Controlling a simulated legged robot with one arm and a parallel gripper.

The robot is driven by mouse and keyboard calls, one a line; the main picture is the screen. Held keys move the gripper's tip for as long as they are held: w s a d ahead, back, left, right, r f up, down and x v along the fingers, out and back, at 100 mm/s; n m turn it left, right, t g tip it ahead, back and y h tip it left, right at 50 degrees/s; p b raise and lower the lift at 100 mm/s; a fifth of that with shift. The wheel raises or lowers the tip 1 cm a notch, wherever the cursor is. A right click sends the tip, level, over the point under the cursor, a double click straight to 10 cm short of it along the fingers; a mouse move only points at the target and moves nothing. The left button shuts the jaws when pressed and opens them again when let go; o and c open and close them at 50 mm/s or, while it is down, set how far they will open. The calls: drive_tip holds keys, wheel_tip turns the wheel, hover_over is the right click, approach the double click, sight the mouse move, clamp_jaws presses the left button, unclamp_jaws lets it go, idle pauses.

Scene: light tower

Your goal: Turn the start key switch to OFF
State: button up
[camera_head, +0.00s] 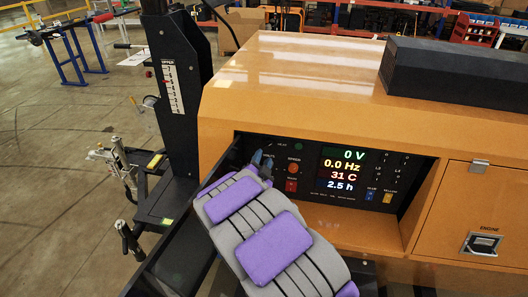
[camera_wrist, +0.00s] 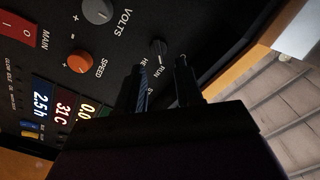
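The start key switch (camera_wrist: 158,47) is a small dark knob on the black control panel in the wrist view, beside a RUN label and partly covered lettering. Its exact turn position is hard to read. My gripper (camera_wrist: 161,64) is open, its two dark fingers apart with tips just short of the knob and on either side of it. Contact cannot be made out. In the head view my gripper (camera_head: 262,161) reaches the upper left of the panel and largely hides the switch.
The panel display (camera_head: 341,169) reads 0 V, 0.0 Hz, 31 C and 2.5 h. An orange SPEED knob (camera_wrist: 80,62), a grey VOLTS knob (camera_wrist: 97,11) and a red MAIN switch (camera_wrist: 20,30) are close by. The orange housing (camera_head: 290,85) surrounds the recessed panel; a black mast (camera_head: 176,90) stands left.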

sight(268, 146)
drive_tip(key=w, duration=0.1)
drive_tip(key=w+d, duration=0.1)
drive_tip(key=w, duration=0.1)
drive_tip(key=w+d, duration=0.1)
drive_tip(key=w, duration=0.1)
drive_tip(key=shift+w+r+b, duration=0.1)
drive_tip(key=shift+b, duration=0.2)
drive_tip(key=shift+w+a, duration=0.2)
drive_tip(key=shift+a, duration=0.45)
drive_tip(key=shift+d, duration=0.45)
drive_tip(key=shift+c, duration=0.5)
drive_tip(key=shift+d, duration=0.35)
drive_tip(key=c, duration=0.3)
drive_tip(key=shift+a, duration=0.15)
clamp_jaws()
drive_tip(key=shift+s+a, duration=0.1)
drive_tip(key=shift+a, duration=0.1)
